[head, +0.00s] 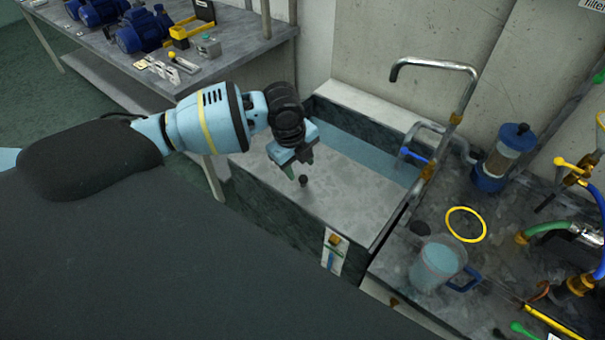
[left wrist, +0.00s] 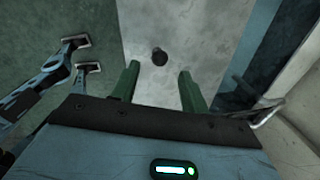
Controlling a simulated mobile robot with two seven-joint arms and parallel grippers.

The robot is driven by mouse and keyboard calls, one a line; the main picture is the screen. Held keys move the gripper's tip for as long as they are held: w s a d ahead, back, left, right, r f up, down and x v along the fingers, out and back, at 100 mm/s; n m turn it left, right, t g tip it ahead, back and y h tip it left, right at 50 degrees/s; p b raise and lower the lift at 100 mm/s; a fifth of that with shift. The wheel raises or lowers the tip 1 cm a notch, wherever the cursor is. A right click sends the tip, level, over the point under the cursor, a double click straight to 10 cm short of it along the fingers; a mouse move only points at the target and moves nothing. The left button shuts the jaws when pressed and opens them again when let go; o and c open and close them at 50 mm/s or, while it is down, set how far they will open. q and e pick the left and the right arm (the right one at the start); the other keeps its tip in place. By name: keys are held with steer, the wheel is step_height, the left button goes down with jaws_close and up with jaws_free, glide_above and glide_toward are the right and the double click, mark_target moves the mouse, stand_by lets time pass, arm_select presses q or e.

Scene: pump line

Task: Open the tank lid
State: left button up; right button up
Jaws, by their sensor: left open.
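The tank (head: 350,271) is a long dark stone box in the middle of the head view. Its pale grey lid (head: 349,208) lies flat on top and carries a small dark knob (head: 303,181). A bluish strip shows along the wall side. My left gripper (head: 297,172) is open, just above the knob. In the left wrist view its green fingers (left wrist: 160,84) stand apart, with the knob (left wrist: 160,57) beyond their tips and nothing between them. What looks like my right gripper (left wrist: 82,55) shows there at the left, fingers apart and empty.
A tap (head: 435,64) rises beside the tank's right end. The right counter holds a jug (head: 437,263), a yellow ring (head: 466,224), a blue filter (head: 503,158) and hoses. A bench (head: 120,52) with blue pumps (head: 140,29) stands at upper left.

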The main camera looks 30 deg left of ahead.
mark_target(302, 177)
arm_select(q)
steer(key=f, duration=0.3)
steer(key=w+f, duration=0.1)
steer(key=shift+d+f, duration=0.15)
steer(key=shift+f, duration=0.25)
jaws_close()
